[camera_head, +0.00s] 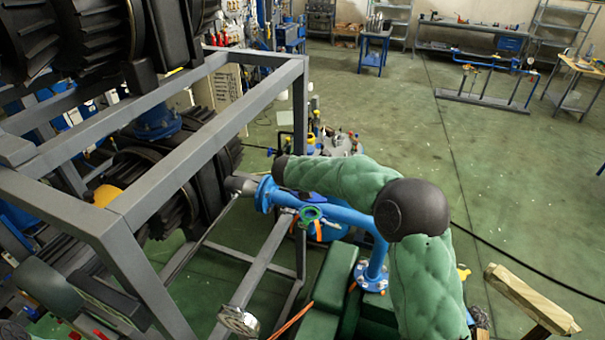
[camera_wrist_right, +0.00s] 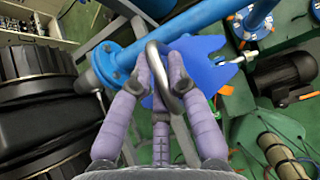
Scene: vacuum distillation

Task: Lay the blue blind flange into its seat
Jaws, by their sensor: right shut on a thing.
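In the right wrist view my right gripper (camera_wrist_right: 164,62) has its purple fingers closed around a grey curved bar. A flat blue piece with a notched outline, which looks like the blue blind flange (camera_wrist_right: 208,68), lies just beyond the fingertips, partly hidden by them. I cannot tell whether the bar is part of it. A blue pipe with a flanged end (camera_wrist_right: 112,64) is close at the left; the flanged pipe end (camera_head: 265,193) also shows in the head view. There my green-sleeved right arm hides the gripper. Which opening is the seat is unclear.
A grey metal frame (camera_head: 205,130) with large black ribbed machines stands at the left. A blue pipe (camera_head: 345,215) runs under my right arm to a lower flange (camera_head: 373,281). A wooden beam (camera_head: 530,300) is at the lower right. Open green floor lies behind.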

